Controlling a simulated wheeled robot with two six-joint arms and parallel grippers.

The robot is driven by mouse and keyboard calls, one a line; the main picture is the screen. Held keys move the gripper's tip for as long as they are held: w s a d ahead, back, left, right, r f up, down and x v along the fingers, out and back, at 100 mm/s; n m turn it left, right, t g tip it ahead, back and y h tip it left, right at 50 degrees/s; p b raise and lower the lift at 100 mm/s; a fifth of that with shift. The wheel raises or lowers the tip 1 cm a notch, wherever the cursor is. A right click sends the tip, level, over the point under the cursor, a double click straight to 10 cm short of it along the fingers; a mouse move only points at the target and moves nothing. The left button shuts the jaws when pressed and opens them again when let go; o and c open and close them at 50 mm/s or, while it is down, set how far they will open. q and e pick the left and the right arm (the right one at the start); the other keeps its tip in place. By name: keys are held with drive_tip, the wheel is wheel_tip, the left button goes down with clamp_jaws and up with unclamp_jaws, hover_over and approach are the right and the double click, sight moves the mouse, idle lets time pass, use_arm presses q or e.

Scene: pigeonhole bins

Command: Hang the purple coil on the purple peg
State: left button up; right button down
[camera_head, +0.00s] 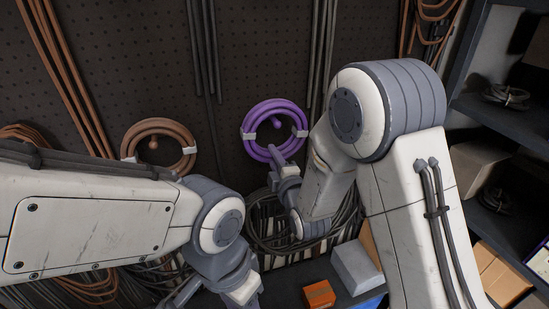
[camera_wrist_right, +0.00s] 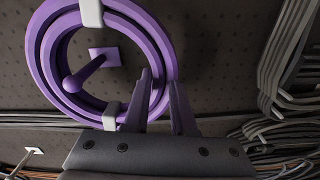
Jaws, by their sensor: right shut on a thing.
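The purple coil (camera_head: 247,123) is a ring with white ties, upright in front of the dark pegboard. My right gripper (camera_head: 275,154) is shut on its lower rim. In the right wrist view the coil (camera_wrist_right: 42,55) shows large, with the fingers (camera_wrist_right: 161,85) at its lower right. The purple peg (camera_wrist_right: 92,68), with a square base and a round tip, shows inside the ring's opening; its tip (camera_head: 276,123) also shows in the head view. I cannot tell whether the ring is past the tip. My left gripper (camera_head: 210,292) is low in the head view, its fingertips partly cut off.
A brown coil (camera_head: 128,136) hangs on the pegboard at left, around a brown peg (camera_head: 152,143). Grey cables hang below the purple coil. An orange box (camera_head: 319,294) and a grey box (camera_head: 355,266) stand below. Shelves (camera_head: 500,112) stand at right.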

drive_tip(key=shift+p+x, duration=0.35)
drive_tip(key=shift+x, duration=0.75)
drive_tip(key=shift+w+f+b, duration=0.2)
drive_tip(key=shift+f+b, duration=0.3)
drive_tip(key=shift+b, duration=0.3)
drive_tip(key=shift+c, duration=1.7)
unclamp_jaws()
drive_tip(key=shift+f, duration=0.1)
drive_tip(key=shift+s, duration=0.1)
drive_tip(key=b+v, duration=0.2)
drive_tip(key=v, duration=0.4)
drive_tip(key=shift+s, duration=0.4)
drive_tip(key=shift+d, duration=0.1)
